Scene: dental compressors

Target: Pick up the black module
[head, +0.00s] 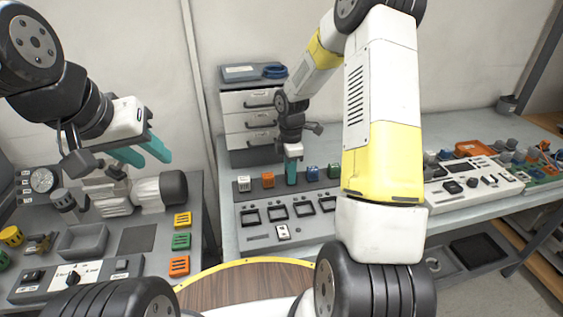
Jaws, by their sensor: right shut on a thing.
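My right gripper (291,173) points down at the back row of the grey module panel (262,236), between the orange module (268,180) and the blue module (313,173). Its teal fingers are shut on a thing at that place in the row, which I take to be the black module. The fingers almost wholly hide it, and I cannot tell whether it is clear of the panel. My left gripper (143,152) is open and empty above the left bench, its two teal fingers apart.
A white module (243,183) and a green module (334,171) stand in the same row. Empty black-framed slots (277,212) lie in front. A drawer unit (249,117) stands behind. A white motor-like part (147,191) lies under my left gripper. My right forearm covers the panel's right side.

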